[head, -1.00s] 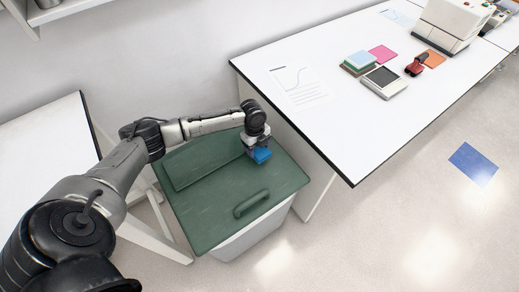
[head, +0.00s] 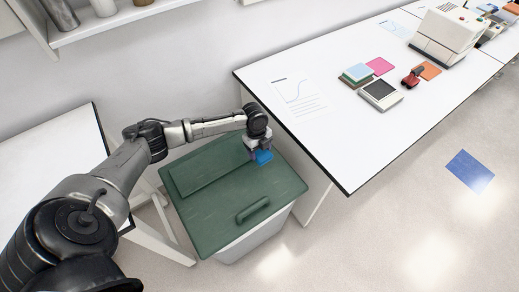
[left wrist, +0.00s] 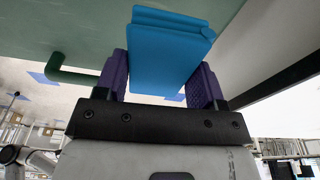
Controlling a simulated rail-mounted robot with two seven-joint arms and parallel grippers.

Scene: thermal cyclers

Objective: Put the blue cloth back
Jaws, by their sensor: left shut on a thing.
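The blue cloth (head: 263,157) is a folded piece in my left gripper (head: 260,148), over the back right part of a green lid. In the left wrist view the cloth (left wrist: 170,50) sits between the two purple finger pads of my left gripper (left wrist: 165,80), which is shut on it. The green lid (head: 215,215) covers a white bin (head: 257,236) and has a green handle at its front. I cannot tell whether the cloth touches the lid. My right gripper is not in view.
A white table (head: 300,130) on the right holds a paper sheet, colored pads, a small grey device (head: 381,94) and a red tool (head: 412,77). Another white table (head: 50,160) stands at the left. A blue square (head: 470,171) lies on the floor.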

